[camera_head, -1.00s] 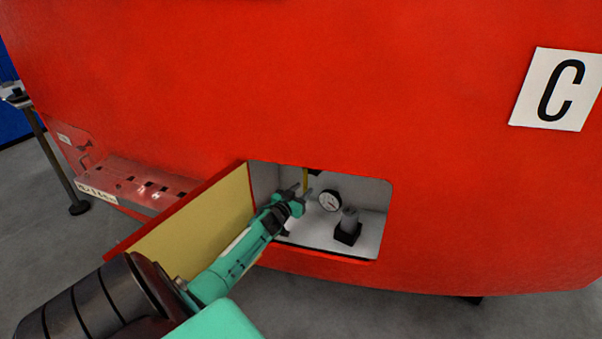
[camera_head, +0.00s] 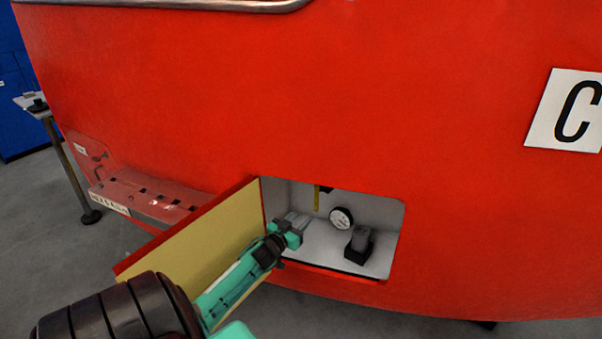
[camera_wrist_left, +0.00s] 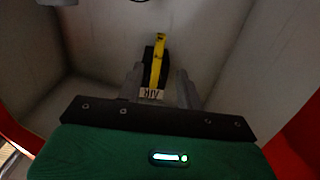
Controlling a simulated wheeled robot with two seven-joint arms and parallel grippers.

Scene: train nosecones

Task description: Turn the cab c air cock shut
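The cab C air cock shows as a yellow handle (camera_head: 317,198) below a dark fitting, upright near the top of the open recess. In the left wrist view the yellow handle (camera_wrist_left: 160,58) lies in front of a black part, with an AIR label (camera_wrist_left: 151,94) upside down at its near end. My left gripper (camera_head: 298,222) is at the recess's left side, below and left of the handle in the head view. In the wrist view its fingers (camera_wrist_left: 160,76) are open, and the handle appears between and beyond them, seemingly not gripped. My right gripper is out of view.
The recess also holds a round gauge (camera_head: 341,218) and a grey cylinder (camera_head: 361,240) on a black base. The open hatch door (camera_head: 215,236), yellow inside, stands left of the recess beside my left arm. A C sign (camera_head: 577,112) is on the red nosecone.

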